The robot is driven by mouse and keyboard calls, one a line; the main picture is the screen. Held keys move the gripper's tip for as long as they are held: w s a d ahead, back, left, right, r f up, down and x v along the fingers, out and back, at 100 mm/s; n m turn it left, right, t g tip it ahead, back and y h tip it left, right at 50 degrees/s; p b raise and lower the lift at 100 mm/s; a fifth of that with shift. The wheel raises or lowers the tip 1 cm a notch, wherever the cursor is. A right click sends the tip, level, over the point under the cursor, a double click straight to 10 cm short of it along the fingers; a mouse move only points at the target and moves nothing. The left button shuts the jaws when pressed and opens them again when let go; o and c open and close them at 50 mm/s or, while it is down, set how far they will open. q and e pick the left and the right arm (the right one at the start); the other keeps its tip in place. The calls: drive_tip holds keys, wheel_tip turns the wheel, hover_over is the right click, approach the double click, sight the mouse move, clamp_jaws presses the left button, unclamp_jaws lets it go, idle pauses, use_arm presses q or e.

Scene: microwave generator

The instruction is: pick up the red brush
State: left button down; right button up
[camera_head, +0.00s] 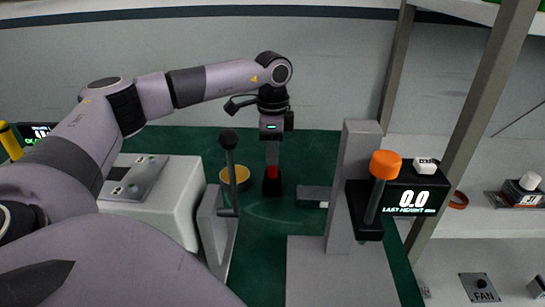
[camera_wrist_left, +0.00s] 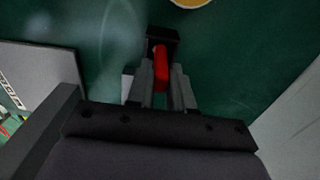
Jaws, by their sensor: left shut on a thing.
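The red brush (camera_head: 272,172) shows as a small red part with a dark block below it, over the green table in the middle of the head view. In the left wrist view the red brush (camera_wrist_left: 160,68) lies between the two grey fingers, with the dark block at their far end. My left gripper (camera_head: 272,160) points down from above and is shut on the red part. It also shows in the left wrist view (camera_wrist_left: 161,85). The fingers hide part of the brush. I cannot tell whether the dark block touches the table. My right gripper does not show.
A yellow round dish (camera_head: 235,178) and an upright dark-knobbed lever (camera_head: 229,140) stand left of the brush. A grey box (camera_head: 313,196) lies to its right. A post with a display (camera_head: 410,196) and an orange-topped handle (camera_head: 384,165) stands further right. Green table (camera_head: 310,150) is bare behind.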

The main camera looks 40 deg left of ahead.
use_arm(q)
wheel_tip(320, 180, up, 20)
drive_tip(key=p, duration=0.1)
drive_tip(key=shift+f+p, duration=0.15)
drive_tip(key=shift+p, duration=0.2)
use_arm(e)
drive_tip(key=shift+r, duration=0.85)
use_arm(q)
drive_tip(key=shift+f, duration=0.15)
idle(0.4)
